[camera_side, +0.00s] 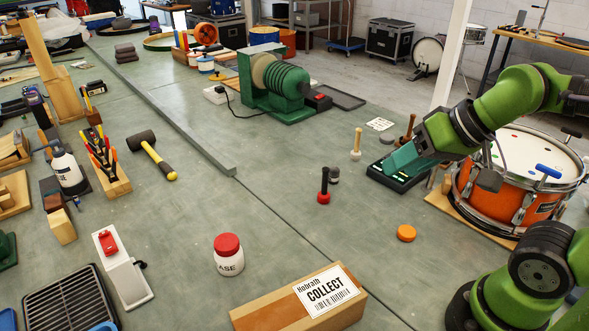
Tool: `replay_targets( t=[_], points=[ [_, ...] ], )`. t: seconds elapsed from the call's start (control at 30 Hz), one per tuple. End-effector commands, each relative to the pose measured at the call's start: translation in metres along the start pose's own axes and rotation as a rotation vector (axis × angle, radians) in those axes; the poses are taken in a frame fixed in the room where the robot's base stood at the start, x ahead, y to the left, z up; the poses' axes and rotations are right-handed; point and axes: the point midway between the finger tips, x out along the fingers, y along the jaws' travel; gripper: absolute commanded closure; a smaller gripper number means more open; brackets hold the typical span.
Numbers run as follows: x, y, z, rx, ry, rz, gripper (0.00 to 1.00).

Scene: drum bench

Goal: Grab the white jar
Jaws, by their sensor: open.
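A white jar (229,262) with a red lid and dark lettering reading "ASE" stands upright on the green bench top, at the lower middle of the side view. Nothing touches it. My gripper (397,165) is well to the right of the jar and farther back, beside the orange drum. It points down and to the left, low over a dark green tray-like piece (388,181). My gripper is open; its fingertips are hard to make out against that piece.
A wooden box (270,312) with a "COLLECT" label lies just right of the jar. A white device (124,274) stands to its left. A red-based peg (323,190) and an orange puck (406,233) stand between jar and drum (510,190).

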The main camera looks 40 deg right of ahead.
Motion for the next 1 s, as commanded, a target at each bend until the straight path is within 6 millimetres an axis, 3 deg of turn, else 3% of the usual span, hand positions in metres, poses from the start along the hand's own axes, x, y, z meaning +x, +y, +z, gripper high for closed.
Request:
replay_targets(
  t=[0.17,0.43,0.7,0.83,1.0],
  points=[
    [0.000,0.000,0.000,0.000,0.000,0.000,0.48],
    [0.000,0.000,0.000,-0.001,0.000,0.000,0.07],
    [0.000,-0.001,0.000,-0.004,-0.001,-0.002,0.07],
    [0.014,-0.006,0.008,-0.028,-0.070,0.001,0.07],
    [0.040,-0.039,-0.009,-0.096,-0.195,0.007,0.07]
  ],
)
